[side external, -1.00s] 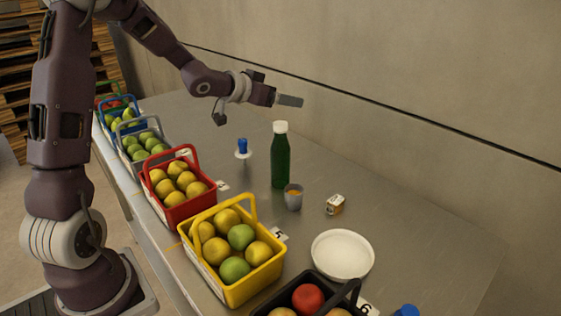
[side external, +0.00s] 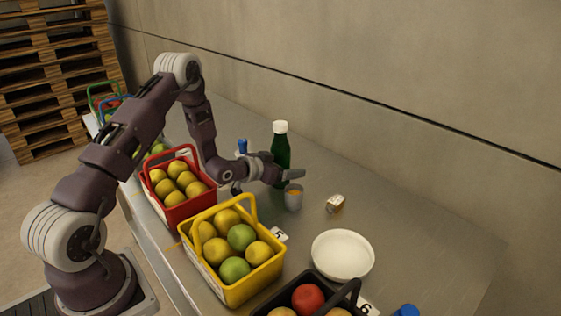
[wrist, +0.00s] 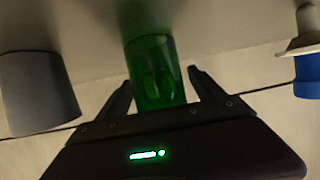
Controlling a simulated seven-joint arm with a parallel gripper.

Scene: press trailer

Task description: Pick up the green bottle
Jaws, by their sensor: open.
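The green bottle (side external: 281,148) with a white cap stands upright on the metal table in the side external view. My gripper (side external: 288,178) is low in front of it, near the bottle's lower part, and covers some of it.
A grey cup (side external: 294,198) stands close by the gripper; it also shows in the wrist view (wrist: 38,92). A blue-topped item (side external: 242,147) is to the left. A small box (side external: 335,204), white plate (side external: 343,254), and red (side external: 178,212) and yellow (side external: 235,290) fruit baskets stand around.

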